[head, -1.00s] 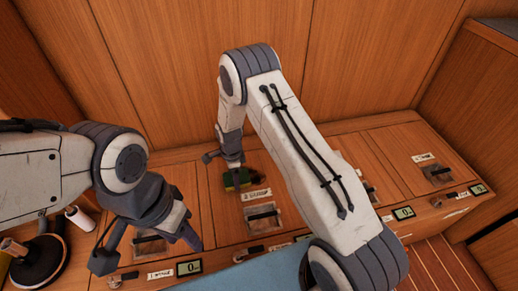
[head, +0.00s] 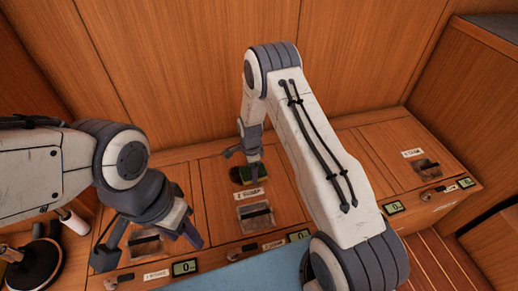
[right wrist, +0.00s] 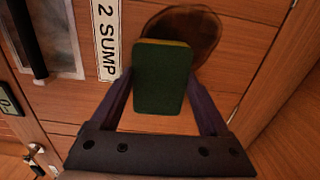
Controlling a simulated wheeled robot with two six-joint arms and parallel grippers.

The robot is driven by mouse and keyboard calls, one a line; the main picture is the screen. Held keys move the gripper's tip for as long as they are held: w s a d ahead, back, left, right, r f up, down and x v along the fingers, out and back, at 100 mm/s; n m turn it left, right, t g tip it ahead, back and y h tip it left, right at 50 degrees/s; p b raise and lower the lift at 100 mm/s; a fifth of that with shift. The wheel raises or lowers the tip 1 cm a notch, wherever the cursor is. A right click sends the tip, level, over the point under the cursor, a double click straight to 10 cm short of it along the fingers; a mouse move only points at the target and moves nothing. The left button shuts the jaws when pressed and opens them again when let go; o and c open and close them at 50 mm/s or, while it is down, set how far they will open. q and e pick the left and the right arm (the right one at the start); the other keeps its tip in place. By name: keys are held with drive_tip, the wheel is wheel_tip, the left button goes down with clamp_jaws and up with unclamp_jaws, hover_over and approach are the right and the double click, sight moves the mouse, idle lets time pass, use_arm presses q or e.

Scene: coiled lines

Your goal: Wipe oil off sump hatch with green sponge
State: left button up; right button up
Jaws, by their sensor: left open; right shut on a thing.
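The green sponge (right wrist: 162,82), with a yellow layer along its far edge, is held between the fingers of my right gripper (right wrist: 165,95). It also shows, small and dark, in the head view (head: 250,174). The sump hatch (right wrist: 245,60) is a wooden panel labelled "2 SUMP" (right wrist: 106,38). A dark brown oil patch (right wrist: 200,32) lies on it beside the label. The sponge overlaps the patch's near side in the right wrist view; I cannot tell whether it touches the wood. My left gripper (head: 150,236) is open and empty over the hatch at the left.
Neighbouring hatches with recessed handles, labels and small displays (head: 394,207) line the bench. Wood-panelled walls (head: 200,70) stand close behind. A black round object (head: 36,266) and a white cylinder (head: 75,222) sit at the lower left. A blue surface (head: 255,274) lies in front.

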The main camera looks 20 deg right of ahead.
drive_tip(key=shift+d+f, duration=0.1)
drive_tip(key=shift+d, duration=0.75)
drive_tip(key=r+p, duration=0.1)
drive_tip(key=d+r, duration=0.1)
drive_tip(key=r, duration=0.1)
drive_tip(key=shift+s+p, duration=0.1)
drive_tip(key=shift+p, duration=0.3)
wheel_tip(320, 180, up, 5)
drive_tip(key=p, duration=0.4)
drive_tip(key=shift+r+p, duration=0.15)
drive_tip(key=shift+p, duration=0.15)
drive_tip(key=shift+a, duration=0.1)
